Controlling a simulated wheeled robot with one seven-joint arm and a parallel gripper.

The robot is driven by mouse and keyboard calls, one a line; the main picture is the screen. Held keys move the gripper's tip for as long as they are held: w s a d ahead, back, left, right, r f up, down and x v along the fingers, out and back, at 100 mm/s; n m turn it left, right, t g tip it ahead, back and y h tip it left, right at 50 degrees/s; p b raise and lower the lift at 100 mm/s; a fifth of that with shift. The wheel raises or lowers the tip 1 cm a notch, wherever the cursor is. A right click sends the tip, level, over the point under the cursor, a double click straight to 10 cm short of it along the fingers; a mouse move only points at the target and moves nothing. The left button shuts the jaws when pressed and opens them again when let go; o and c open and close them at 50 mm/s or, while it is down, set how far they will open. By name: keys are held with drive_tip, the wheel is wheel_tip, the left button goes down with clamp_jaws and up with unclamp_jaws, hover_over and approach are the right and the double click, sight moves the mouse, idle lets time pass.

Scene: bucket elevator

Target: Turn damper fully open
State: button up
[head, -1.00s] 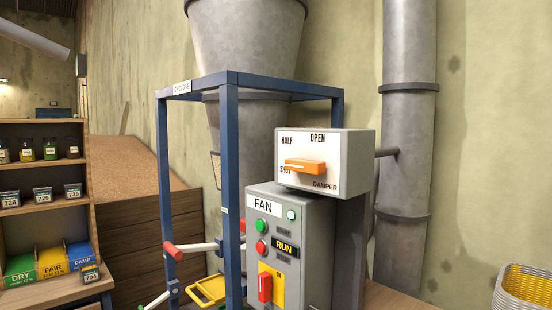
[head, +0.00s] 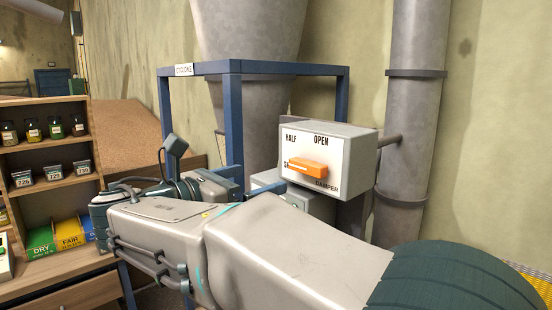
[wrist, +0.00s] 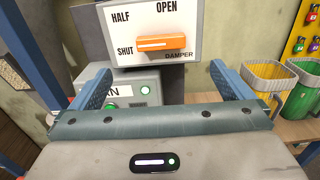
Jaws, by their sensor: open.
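The damper box (head: 350,145) is a pale grey box with a white face marked HALF, OPEN, SHUT and DAMPER. Its orange handle (head: 309,166) lies about level, its white line at the SHUT side. In the wrist view the handle (wrist: 160,43) shows ahead of my gripper (wrist: 163,84), above the gap between the two blue fingers. The fingers are spread wide with nothing between them and apart from the handle. In the head view my gripper (head: 238,190) is just left of the box, partly hidden by my arm.
The fan cabinet (wrist: 140,88) stands below the damper box, mostly hidden by my arm in the head view. A blue cyclone frame (head: 233,120) stands left of the box. A grey pipe (head: 412,110) stands to its right. Yellow (wrist: 268,90) and green baskets sit at right in the wrist view.

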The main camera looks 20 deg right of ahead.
sight(304, 165)
drive_tip(key=p+x, duration=0.3)
drive_tip(key=x, duration=1)
drive_tip(key=shift+d, duration=0.35)
drive_tip(key=shift+c, duration=0.3)
drive_tip(key=shift+f, duration=0.1)
drive_tip(key=c, duration=0.8)
